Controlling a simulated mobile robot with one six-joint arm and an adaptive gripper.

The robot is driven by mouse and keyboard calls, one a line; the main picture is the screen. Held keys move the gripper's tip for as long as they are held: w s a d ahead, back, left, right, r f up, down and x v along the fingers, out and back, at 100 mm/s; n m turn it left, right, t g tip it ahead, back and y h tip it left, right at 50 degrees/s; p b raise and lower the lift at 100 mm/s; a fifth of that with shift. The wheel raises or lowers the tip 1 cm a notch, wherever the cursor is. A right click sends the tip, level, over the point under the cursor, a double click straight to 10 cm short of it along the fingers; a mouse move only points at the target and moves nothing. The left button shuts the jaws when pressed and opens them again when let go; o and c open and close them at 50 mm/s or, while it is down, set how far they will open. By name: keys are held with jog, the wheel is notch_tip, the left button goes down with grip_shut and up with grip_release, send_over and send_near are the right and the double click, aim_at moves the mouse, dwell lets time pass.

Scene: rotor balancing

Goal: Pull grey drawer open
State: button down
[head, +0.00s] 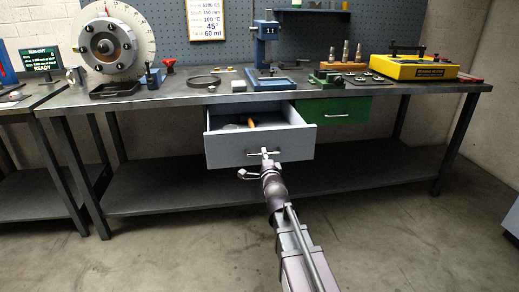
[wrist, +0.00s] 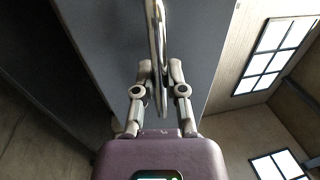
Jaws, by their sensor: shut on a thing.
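The grey drawer (head: 228,153) under the workbench stands pulled out, with its inside showing from above. An orange-handled item (head: 252,123) and something pale lie in it; I cannot tell what the pale thing is. My gripper (head: 264,157) is at the bar handle in the middle of the drawer's front. In the wrist view my gripper (wrist: 160,72) has its two fingers closed around the metal handle (wrist: 157,35), in front of the grey drawer front (wrist: 105,45).
A shut green drawer (head: 345,111) sits right of the grey one. The workbench top (head: 225,98) carries a dial rotor (head: 105,46), a blue press (head: 266,50) and a yellow case (head: 414,68). A lower shelf (head: 375,178) runs beneath. The floor in front is clear.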

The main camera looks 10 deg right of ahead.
jog(key=shift+s, duration=1.4)
jog(key=c, duration=0.7)
grip_release()
